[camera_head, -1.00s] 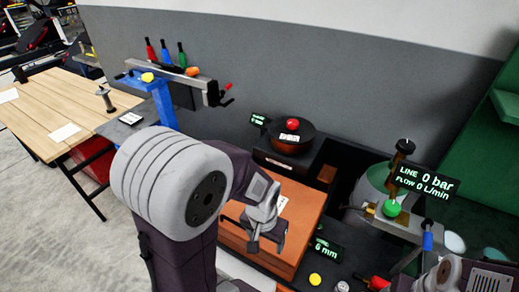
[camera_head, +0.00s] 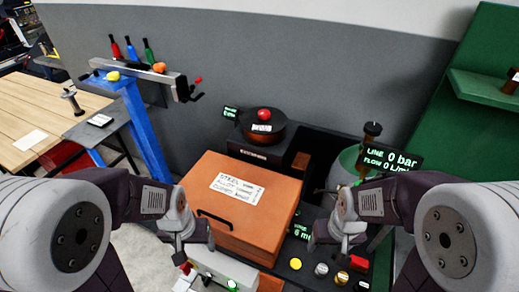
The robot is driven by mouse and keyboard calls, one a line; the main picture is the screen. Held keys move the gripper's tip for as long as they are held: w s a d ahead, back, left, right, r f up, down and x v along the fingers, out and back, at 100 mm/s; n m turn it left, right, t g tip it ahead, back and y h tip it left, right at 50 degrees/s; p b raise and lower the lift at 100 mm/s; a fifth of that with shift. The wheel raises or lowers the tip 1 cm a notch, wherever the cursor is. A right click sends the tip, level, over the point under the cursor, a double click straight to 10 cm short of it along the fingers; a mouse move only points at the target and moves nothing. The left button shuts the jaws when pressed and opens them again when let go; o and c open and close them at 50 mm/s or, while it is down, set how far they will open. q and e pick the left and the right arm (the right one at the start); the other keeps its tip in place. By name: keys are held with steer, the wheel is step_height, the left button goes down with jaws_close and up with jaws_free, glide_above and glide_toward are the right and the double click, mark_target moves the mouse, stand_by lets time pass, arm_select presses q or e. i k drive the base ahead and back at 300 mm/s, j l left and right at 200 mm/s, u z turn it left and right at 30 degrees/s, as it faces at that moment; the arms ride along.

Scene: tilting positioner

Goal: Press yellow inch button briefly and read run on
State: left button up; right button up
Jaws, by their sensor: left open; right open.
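The yellow button (camera_head: 295,264) sits on a dark panel at the bottom, right of centre. Silver knobs and red parts stand to its right on the same panel. A small green-lettered display (camera_head: 301,232) above it is partly hidden by my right gripper; only a 6 and part of "mm" are legible. My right gripper (camera_head: 328,240) is open and empty, above and to the right of the yellow button in the picture. My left gripper (camera_head: 192,246) is open, in front of the orange box's lower left corner, well left of the button.
The orange box (camera_head: 225,231) with a white label and black handle fills the middle. Behind it stands a dark pot (camera_head: 262,133) with a red knob. A display (camera_head: 390,160) reads LINE 0 bar, FLOW 0 L/min. A blue stand (camera_head: 145,135) and wooden table (camera_head: 30,110) are left.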

mark_target(295, 264)
steer(key=k+z, duration=0.15)
steer(key=k, duration=0.95)
steer(key=k+l+z, duration=0.1)
steer(key=k, duration=0.95)
